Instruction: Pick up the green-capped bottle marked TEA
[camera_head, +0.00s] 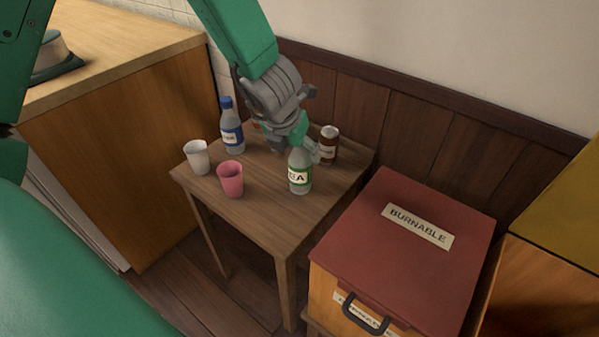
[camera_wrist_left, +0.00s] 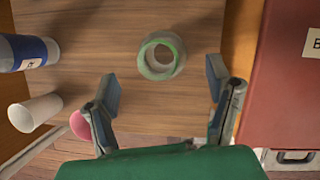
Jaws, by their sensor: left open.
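The bottle marked TEA (camera_head: 300,177) stands upright at the front right of the small wooden table, with a green-edged white label. Its top is hidden behind my left gripper (camera_head: 305,142) in the head view. In the left wrist view the bottle (camera_wrist_left: 161,56) shows end-on as a green ring. My left gripper (camera_wrist_left: 164,90) is open, its two fingers apart and empty. The bottle appears beyond the fingertips, between their lines; I cannot tell whether anything touches. My right gripper is not in view.
The table (camera_head: 262,207) also holds a blue-capped bottle (camera_head: 232,135), a white cup (camera_head: 197,157), a pink cup (camera_head: 231,180) and a brown container (camera_head: 329,147) close behind the tea bottle. A red-lidded BURNABLE box (camera_head: 400,260) stands right. A wooden counter (camera_head: 125,50) is left.

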